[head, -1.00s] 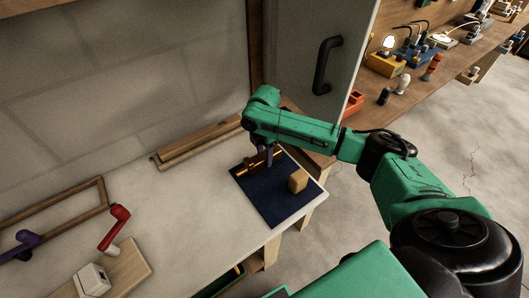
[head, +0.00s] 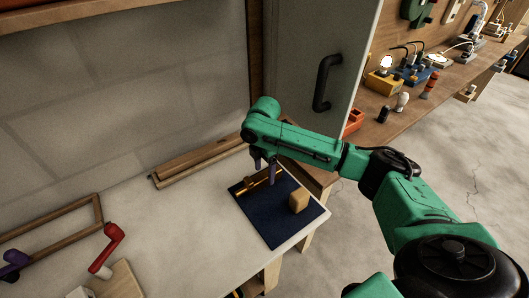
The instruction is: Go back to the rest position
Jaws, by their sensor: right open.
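My right arm reaches in from the right, and its right gripper (head: 264,174) points down over the back part of a dark blue mat (head: 272,223). A brass-coloured piece (head: 277,179) lies at the back of the mat, partly hidden by the fingers. I cannot tell whether the fingers touch it. A tan wooden block (head: 299,202) sits on the mat to the right of the gripper, clear of it. My left gripper is out of view.
The mat lies on a pale table (head: 190,225). A red-handled lever (head: 110,243) and a wooden frame (head: 60,225) are at left. Wooden strips (head: 200,160) lie along the wall. A grey door (head: 300,60) with a black handle stands behind my arm. A tool bench (head: 405,110) is at right.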

